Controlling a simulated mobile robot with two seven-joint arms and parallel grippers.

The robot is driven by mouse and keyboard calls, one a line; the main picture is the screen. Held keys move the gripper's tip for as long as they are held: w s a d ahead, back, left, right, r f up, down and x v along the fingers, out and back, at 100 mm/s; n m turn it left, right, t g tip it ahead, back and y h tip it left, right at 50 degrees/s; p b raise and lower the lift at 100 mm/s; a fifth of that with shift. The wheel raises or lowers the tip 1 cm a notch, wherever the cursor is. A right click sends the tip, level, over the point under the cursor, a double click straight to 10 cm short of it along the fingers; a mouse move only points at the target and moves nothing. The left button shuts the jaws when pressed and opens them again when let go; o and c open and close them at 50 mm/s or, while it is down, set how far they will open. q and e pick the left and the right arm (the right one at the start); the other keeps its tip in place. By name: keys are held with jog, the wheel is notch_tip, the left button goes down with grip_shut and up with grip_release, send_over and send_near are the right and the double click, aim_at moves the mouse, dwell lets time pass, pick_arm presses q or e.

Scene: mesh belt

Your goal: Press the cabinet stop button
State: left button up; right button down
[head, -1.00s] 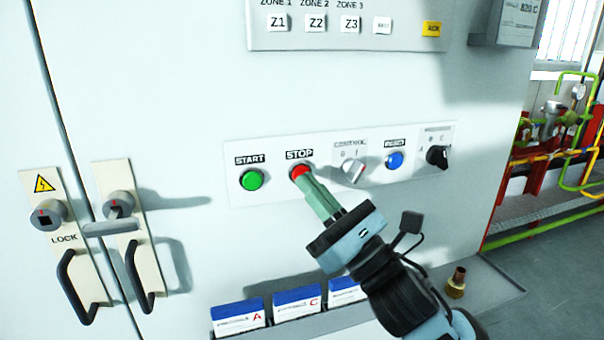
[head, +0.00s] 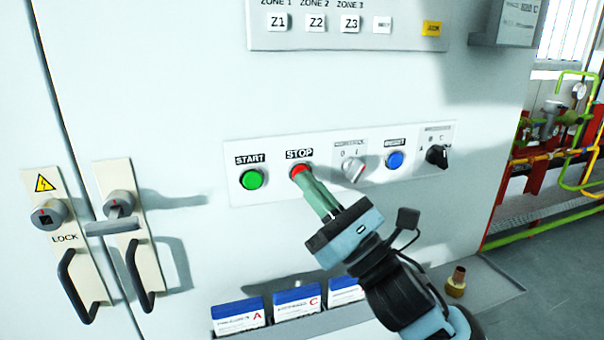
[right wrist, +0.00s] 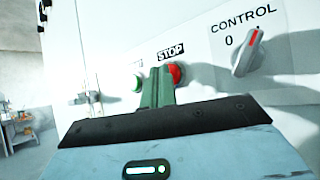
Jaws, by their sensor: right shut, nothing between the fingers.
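The red stop button (head: 299,170) sits under the STOP label on the white cabinet's control strip (head: 220,182). My right gripper (head: 305,178) is shut and empty, its green fingertips at the button's lower right edge in the head view. In the right wrist view the shut fingers (right wrist: 158,75) point at the panel, and the red button (right wrist: 176,74) shows just right of their tips. Whether the tips touch the button I cannot tell. My left gripper is not in view.
The green start button (head: 252,180) is left of the stop button. A grey control knob (head: 353,171), a blue button (head: 395,160) and a black selector (head: 437,156) are to the right. Door handles (head: 80,285) stick out at left. A card holder (head: 270,330) is below.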

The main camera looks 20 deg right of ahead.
jog(key=shift+w, duration=0.2)
jog(key=shift+s, duration=0.1)
dwell(0.4)
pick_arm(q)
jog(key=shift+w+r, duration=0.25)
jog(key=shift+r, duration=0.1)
pick_arm(e)
jog(key=shift+s, duration=0.8)
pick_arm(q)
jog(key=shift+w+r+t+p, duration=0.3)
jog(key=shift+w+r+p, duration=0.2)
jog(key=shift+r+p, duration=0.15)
pick_arm(e)
jog(key=s, duration=0.5)
jog(key=shift+d, duration=0.1)
